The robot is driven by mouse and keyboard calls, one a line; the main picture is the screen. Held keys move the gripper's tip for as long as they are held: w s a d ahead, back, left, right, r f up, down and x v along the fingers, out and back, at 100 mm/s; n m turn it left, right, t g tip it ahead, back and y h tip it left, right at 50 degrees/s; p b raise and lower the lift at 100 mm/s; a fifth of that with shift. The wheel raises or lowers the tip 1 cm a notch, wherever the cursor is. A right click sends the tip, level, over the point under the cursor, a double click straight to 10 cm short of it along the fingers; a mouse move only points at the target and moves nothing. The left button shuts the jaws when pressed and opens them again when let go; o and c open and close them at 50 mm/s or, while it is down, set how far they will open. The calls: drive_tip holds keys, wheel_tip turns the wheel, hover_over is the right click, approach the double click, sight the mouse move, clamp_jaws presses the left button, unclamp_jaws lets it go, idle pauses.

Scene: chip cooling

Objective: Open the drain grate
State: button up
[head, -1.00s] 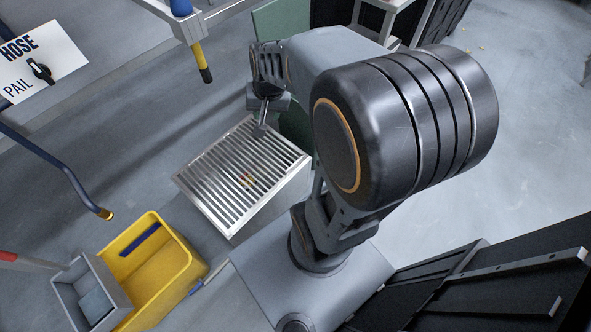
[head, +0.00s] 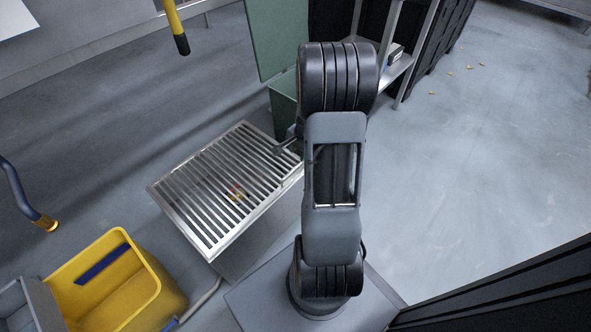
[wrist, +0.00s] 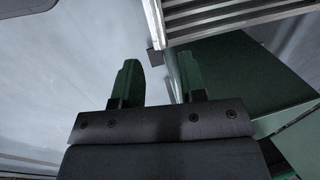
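The drain grate (head: 226,187) is a metal slatted panel in a pale frame, lying over a grey basin left of my arm. In the wrist view its slatted edge (wrist: 235,14) is at the top right. Small red and yellow bits show through its slats. My gripper (wrist: 159,72) is open, with its two green-tinted fingers apart and nothing clearly held between them. The right finger is close to the grate's corner; I cannot tell if they touch.
A green panel (head: 273,38) stands behind the grate, with a green box below it. A yellow bucket (head: 135,290) is at the lower left. A metal shelf (head: 397,68) is at the back right. The floor on the right is mostly clear.

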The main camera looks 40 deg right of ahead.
sight(295, 168)
drive_tip(key=f+b, duration=0.1)
drive_tip(key=f, duration=0.2)
drive_tip(key=w+f+b, duration=0.1)
drive_tip(key=f, duration=0.2)
drive_tip(key=w+f+b, duration=0.1)
drive_tip(key=f+b, duration=0.1)
drive_tip(key=f, duration=0.2)
drive_tip(key=shift+a, duration=0.15)
drive_tip(key=shift+c, duration=0.3)
clamp_jaws()
